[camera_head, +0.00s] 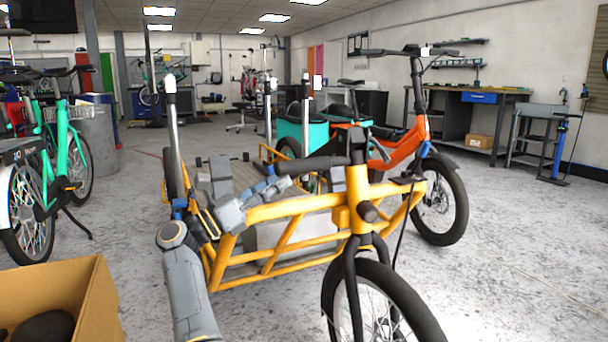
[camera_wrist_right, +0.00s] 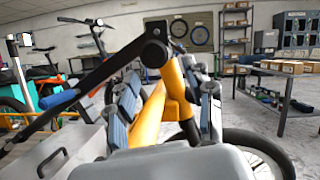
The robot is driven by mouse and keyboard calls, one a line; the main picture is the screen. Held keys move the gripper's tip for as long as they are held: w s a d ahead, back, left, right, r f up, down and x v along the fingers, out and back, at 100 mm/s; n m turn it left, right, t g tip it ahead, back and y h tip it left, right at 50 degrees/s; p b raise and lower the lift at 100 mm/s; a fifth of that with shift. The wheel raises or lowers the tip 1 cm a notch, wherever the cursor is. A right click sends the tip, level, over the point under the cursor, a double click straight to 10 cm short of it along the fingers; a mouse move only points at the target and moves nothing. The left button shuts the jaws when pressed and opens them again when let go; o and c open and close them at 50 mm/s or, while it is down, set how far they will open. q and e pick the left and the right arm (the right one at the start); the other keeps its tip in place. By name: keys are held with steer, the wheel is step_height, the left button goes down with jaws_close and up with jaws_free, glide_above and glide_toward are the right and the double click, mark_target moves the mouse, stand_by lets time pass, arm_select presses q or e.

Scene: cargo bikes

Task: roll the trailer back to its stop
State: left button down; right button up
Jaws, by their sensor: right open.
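A low flat bed (camera_head: 243,172) with tall upright posts shows behind the yellow cargo bike (camera_head: 290,210); it may be the trailer, but the bike covers much of it and I cannot make out its stop. My right gripper (camera_head: 278,190) is in front of it, at the yellow bike's top tube. In the right wrist view its fingers (camera_wrist_right: 168,98) are apart, one on each side of a yellow tube (camera_wrist_right: 148,118), with no clear grip on it. My left gripper is not in view.
An orange cargo bike (camera_head: 400,152) stands behind at right. Green bikes (camera_head: 62,150) stand at left. A cardboard box (camera_head: 85,295) is at lower left. A workbench (camera_head: 480,97) lines the right wall. The floor (camera_head: 510,230) at right is clear.

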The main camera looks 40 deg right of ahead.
mark_target(304, 165)
steer(key=b+x, duration=0.3)
steer(key=x, duration=0.4)
steer(key=shift+d, duration=0.2)
steer(key=shift+s+d+r, duration=0.1)
steer(key=shift+d+r, duration=0.15)
steer(key=shift+d, duration=0.1)
steer(key=shift+c, duration=0.2)
jaws_close()
